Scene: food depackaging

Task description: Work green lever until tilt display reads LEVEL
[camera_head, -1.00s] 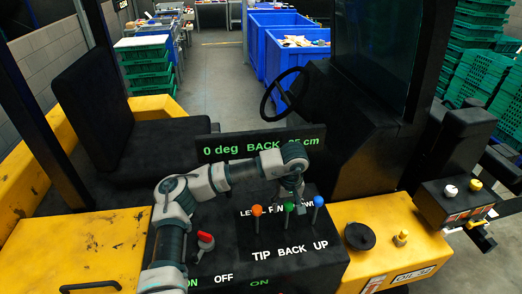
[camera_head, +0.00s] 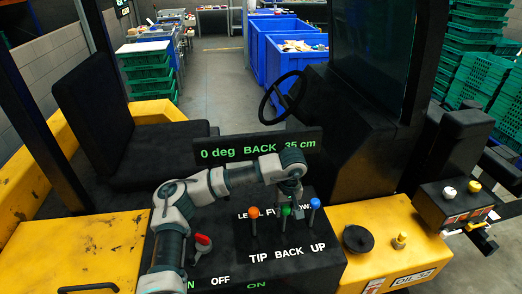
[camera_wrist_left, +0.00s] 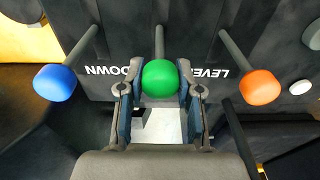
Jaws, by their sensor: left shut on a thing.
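The green lever (camera_head: 285,211) stands between the orange lever (camera_head: 253,212) and the blue lever (camera_head: 314,203) on the black console. My left gripper (camera_head: 287,202) reaches it from above. In the left wrist view the green knob (camera_wrist_left: 160,78) sits between the two fingertips, which are shut on it. The tilt display (camera_head: 257,150) reads "0 deg BACK 35 cm" in green letters. White words stand behind and below the levers, with "TIP BACK UP" in front. My right gripper is not in view.
A red-handled switch (camera_head: 202,243) is left of the levers, near "OFF" and "ON". The steering wheel (camera_head: 272,100) is beyond the display. A black round cap (camera_head: 357,238) is on the yellow body at right. The blue (camera_wrist_left: 54,83) and orange knobs (camera_wrist_left: 259,87) flank my fingers closely.

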